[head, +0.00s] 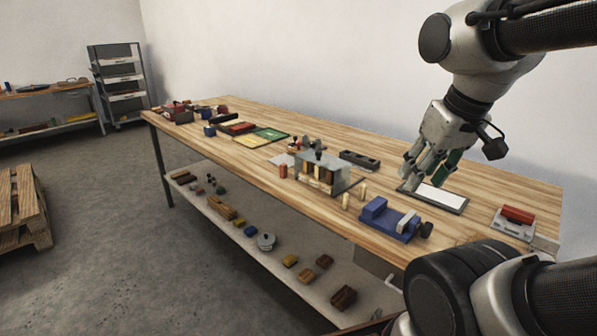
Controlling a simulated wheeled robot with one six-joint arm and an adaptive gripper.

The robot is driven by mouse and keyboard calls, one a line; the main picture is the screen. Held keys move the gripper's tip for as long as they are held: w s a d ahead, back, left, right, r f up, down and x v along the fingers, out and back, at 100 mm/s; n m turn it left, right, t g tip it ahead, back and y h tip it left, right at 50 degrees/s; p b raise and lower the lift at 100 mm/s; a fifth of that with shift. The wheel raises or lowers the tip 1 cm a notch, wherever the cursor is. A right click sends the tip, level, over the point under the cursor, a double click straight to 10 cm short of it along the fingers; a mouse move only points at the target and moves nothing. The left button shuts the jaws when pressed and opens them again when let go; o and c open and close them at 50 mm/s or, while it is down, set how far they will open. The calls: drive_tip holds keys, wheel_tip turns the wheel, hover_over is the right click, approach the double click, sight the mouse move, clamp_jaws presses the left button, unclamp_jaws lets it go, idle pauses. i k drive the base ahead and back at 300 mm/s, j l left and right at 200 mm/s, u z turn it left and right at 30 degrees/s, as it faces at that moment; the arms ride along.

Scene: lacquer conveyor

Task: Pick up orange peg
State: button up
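A small orange-red upright cylinder (283,171), which may be the orange peg, stands on the wooden bench just left of a grey metal rack (343,174). Brown and tan pegs (328,176) show in the rack's front, too small to tell their exact colours. Two cream pegs (346,200) stand on the bench before the rack. My gripper (428,178) points down above a white panel with a dark frame (440,198), right of the rack and apart from the pegs. A dark green part shows at its fingers; I cannot tell whether it is held.
A blue vise (389,218) stands near the bench's front edge, between the rack and my arm. A dark slotted block (360,160) lies behind the rack. A red-topped item (516,220) sits at right. Coloured trays (262,136) lie farther left.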

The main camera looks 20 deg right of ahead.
sight(282, 167)
drive_tip(key=k+z, duration=0.3)
drive_tip(key=k+l+z, duration=0.25)
drive_tip(key=i+j+z, duration=0.1)
drive_tip(key=j+z, duration=0.2)
drive_tip(key=i+j+z, duration=0.1)
drive_tip(key=j+z, duration=0.5)
drive_tip(key=i+j, duration=0.1)
drive_tip(key=j, duration=0.4)
drive_tip(key=i+j, duration=0.1)
drive_tip(key=j, duration=0.45)
drive_tip(key=i+j, duration=0.1)
drive_tip(key=j, duration=0.4)
drive_tip(key=i+j, duration=0.1)
drive_tip(key=j, duration=0.4)
drive_tip(key=i+j, duration=0.1)
drive_tip(key=j, duration=0.45)
drive_tip(key=i+j, duration=0.1)
drive_tip(key=j, duration=0.4)
